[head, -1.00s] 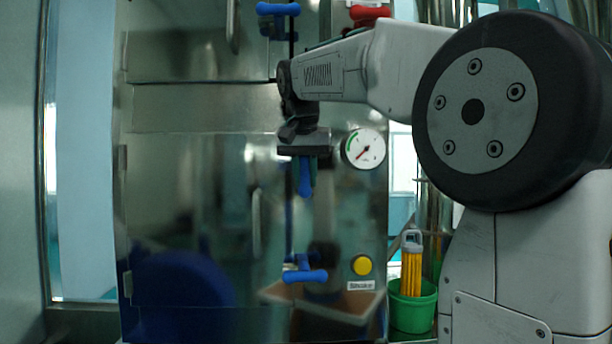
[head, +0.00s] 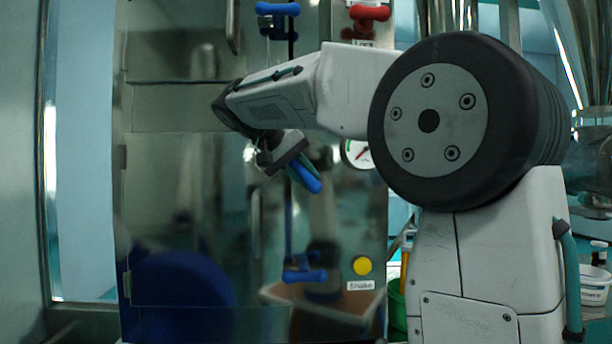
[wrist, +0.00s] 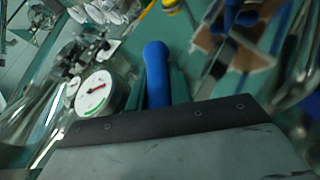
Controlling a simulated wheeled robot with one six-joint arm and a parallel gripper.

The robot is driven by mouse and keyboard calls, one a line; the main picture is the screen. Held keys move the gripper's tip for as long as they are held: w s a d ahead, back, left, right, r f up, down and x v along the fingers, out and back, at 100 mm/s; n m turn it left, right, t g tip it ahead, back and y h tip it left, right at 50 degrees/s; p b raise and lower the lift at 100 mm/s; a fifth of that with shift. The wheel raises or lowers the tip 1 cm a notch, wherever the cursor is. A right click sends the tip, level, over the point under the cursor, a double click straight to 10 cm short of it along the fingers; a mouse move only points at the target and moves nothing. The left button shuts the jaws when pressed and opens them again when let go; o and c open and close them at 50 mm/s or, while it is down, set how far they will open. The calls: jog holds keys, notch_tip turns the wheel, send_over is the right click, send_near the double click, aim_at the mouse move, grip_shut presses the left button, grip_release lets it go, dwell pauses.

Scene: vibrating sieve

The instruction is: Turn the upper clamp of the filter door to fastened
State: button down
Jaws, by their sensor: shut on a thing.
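The upper clamp of the filter door has a blue handle (head: 309,182), slanting down to the right in the head view. My gripper (head: 297,172) is shut on this handle, with the blue end sticking out past the fingers. In the wrist view the blue handle (wrist: 156,75) stands between the greenish fingers. The clamp's base is hidden behind my gripper and wrist. The shiny filter door (head: 170,220) lies flat against the cabinet. Its lower clamp (head: 304,275) has a blue handle lying roughly level.
A pressure gauge (head: 357,153) is partly covered by my arm; it also shows in the wrist view (wrist: 95,93). Above are another blue clamp (head: 278,8) and a red handle (head: 369,12). A yellow button (head: 362,266) sits low on the right. A green bucket (head: 397,305) stands beside the cabinet.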

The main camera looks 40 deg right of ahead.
jog(key=n+g+h, duration=0.1)
jog(key=h, duration=0.2)
jog(key=g+h, duration=0.1)
jog(key=h, duration=0.2)
jog(key=shift+f+n+g, duration=0.1)
jog(key=shift+n+g, duration=0.3)
dwell(0.4)
jog(key=c, duration=1.3)
grip_release()
jog(key=shift+s, duration=0.1)
jog(key=shift+a, duration=0.15)
jog(key=v, duration=0.7)
jog(key=shift+a, duration=0.35)
